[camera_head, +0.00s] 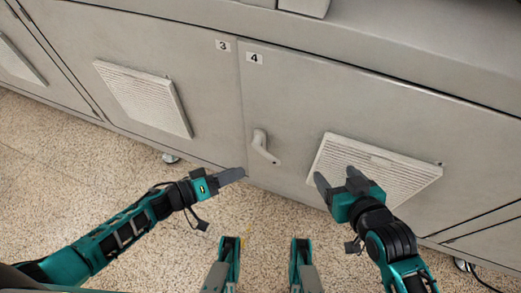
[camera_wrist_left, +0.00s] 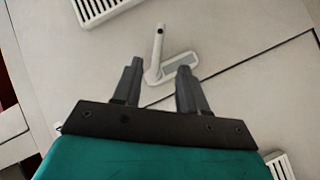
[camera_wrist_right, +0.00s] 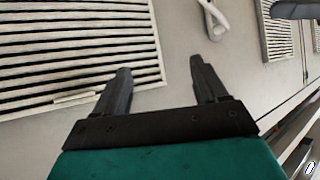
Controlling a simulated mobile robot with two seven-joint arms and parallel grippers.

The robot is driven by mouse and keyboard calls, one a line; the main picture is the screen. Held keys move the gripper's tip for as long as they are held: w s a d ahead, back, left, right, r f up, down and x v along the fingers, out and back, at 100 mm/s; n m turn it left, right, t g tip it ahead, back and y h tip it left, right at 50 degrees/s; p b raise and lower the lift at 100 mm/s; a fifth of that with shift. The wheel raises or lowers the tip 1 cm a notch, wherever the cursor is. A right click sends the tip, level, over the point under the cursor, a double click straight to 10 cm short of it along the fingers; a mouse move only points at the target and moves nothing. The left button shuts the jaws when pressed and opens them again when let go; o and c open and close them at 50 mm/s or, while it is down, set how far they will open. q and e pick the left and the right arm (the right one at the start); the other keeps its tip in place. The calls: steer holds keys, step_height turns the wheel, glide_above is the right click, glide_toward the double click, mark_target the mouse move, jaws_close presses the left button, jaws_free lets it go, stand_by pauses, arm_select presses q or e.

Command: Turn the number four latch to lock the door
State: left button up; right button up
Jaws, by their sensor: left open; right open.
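The number four door (camera_head: 300,100) is a grey cabinet door with a "4" label (camera_head: 254,58) at its upper left corner. Its latch (camera_head: 264,146) is a pale handle near the door's left edge, slanting down to the right. My left gripper (camera_head: 236,174) is open and empty, below and left of the latch, apart from it. In the left wrist view the latch (camera_wrist_left: 158,50) shows just beyond the fingers. My right gripper (camera_head: 338,181) is open and empty in front of the door's vent. In the right wrist view the latch (camera_wrist_right: 214,20) shows at the top.
A louvred vent (camera_head: 400,178) is on door four, right of the latch. The number three door (camera_head: 200,70), with its own vent (camera_head: 145,97), adjoins on the left. Below the cabinet is open speckled floor (camera_head: 60,160). A counter edge (camera_head: 400,50) runs above the doors.

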mark_target(271, 159)
arm_select(q)
steer(key=b+x, duration=0.4)
steer(key=x, duration=0.8)
steer(key=shift+d, duration=0.1)
steer(key=shift+w+d+b, duration=0.15)
steer(key=shift+b, duration=0.15)
steer(key=shift+w+d, duration=0.1)
steer(key=shift+d, duration=0.05)
jaws_close()
